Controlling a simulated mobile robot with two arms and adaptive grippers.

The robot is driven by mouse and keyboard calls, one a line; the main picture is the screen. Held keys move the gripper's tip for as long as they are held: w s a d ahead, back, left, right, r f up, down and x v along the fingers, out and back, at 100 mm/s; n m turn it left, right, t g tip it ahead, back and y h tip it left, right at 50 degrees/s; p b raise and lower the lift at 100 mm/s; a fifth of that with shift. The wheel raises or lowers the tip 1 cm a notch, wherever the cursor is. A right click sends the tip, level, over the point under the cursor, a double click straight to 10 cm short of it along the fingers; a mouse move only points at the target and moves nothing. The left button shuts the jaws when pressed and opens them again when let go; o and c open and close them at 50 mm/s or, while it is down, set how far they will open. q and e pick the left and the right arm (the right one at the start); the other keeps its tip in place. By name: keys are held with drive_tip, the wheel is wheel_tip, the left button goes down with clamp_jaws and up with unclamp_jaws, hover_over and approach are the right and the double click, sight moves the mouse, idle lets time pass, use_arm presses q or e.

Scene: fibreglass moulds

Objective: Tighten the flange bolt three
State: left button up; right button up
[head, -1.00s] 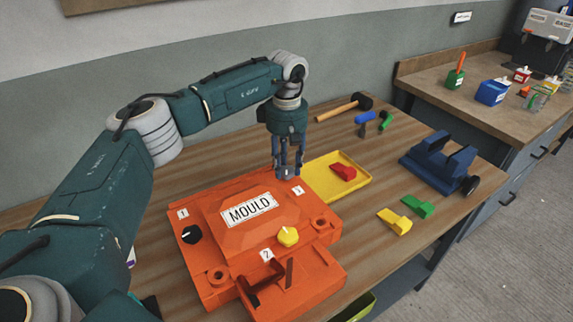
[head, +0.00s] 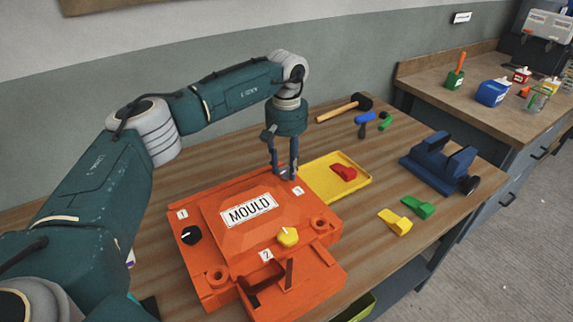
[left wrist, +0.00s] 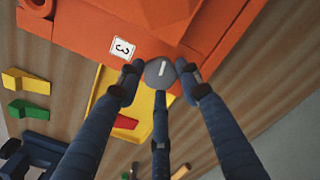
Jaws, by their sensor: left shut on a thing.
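The orange mould (head: 225,260) lies on the wooden bench, with a MOULD label on its raised top. Flange bolt three is a round grey head with a white line, best seen in the left wrist view (left wrist: 160,73), beside the label 3 (left wrist: 123,47). My left gripper (head: 284,172) points down at the mould's far corner, its fingers shut around this grey head. The black bolt (head: 190,234) sits by label 1 and the yellow bolt (head: 288,237) by label 2.
A yellow tray (head: 322,191) with a red wedge (head: 344,173) stands right beside the mould. Green (head: 418,207) and yellow wedges (head: 395,222), a blue vise (head: 438,163) and a mallet (head: 345,107) lie farther off. Bare bench shows between them.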

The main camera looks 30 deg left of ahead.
sight(287, 169)
use_arm(q)
drive_tip(key=shift+r, duration=0.1)
idle(0.3)
drive_tip(key=o, duration=1.2)
drive_tip(key=shift+c, duration=0.2)
wheel_tip(287, 169, up, 12)
